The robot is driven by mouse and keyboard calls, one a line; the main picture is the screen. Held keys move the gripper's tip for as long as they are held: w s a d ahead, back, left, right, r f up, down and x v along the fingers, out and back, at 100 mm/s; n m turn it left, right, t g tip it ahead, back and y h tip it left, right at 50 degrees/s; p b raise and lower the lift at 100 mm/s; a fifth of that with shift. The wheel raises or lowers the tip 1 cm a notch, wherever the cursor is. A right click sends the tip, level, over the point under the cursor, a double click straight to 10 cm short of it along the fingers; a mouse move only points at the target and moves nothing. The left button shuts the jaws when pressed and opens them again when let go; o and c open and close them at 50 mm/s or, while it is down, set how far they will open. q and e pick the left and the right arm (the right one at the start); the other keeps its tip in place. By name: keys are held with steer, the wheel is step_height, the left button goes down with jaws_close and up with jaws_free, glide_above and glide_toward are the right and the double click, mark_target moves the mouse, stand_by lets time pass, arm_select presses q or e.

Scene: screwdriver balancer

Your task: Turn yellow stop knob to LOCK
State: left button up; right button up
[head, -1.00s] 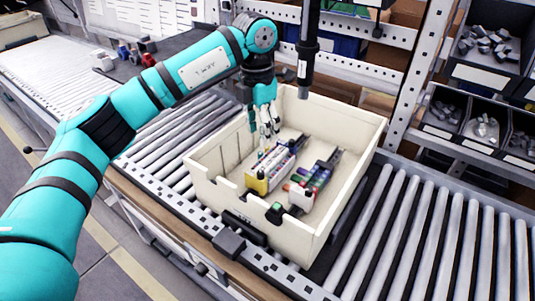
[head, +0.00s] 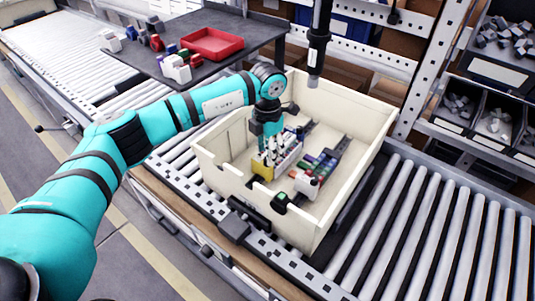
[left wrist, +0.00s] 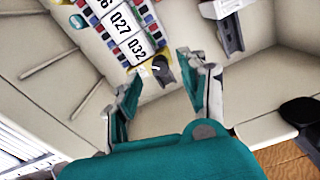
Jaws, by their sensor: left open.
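A yellow end stop (head: 262,168) sits at the near end of a row of white terminal blocks (head: 284,157) inside the cream bin (head: 345,190). In the left wrist view the yellow stop (left wrist: 148,68) carries a dark grey knob (left wrist: 164,73) with a pale mark, beside the blocks labelled Q27 and Q32. Its LOCK marking is not readable. My left gripper (head: 270,153) points down into the bin over this row. In the left wrist view my left gripper (left wrist: 160,68) is open, its fingers on either side of the knob, contact unclear. My right gripper is not in view.
A second rail with coloured blocks (head: 318,167) lies to the right in the bin. The bin walls surround my gripper. A black hanging tool (head: 318,50) is above the back wall. A red tray (head: 212,44) stands on the dark table behind; rollers (head: 430,240) lie to the right.

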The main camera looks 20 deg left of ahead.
arm_select(q)
step_height(320, 180, down, 2)
steer(key=shift+f, duration=0.55)
jaws_close()
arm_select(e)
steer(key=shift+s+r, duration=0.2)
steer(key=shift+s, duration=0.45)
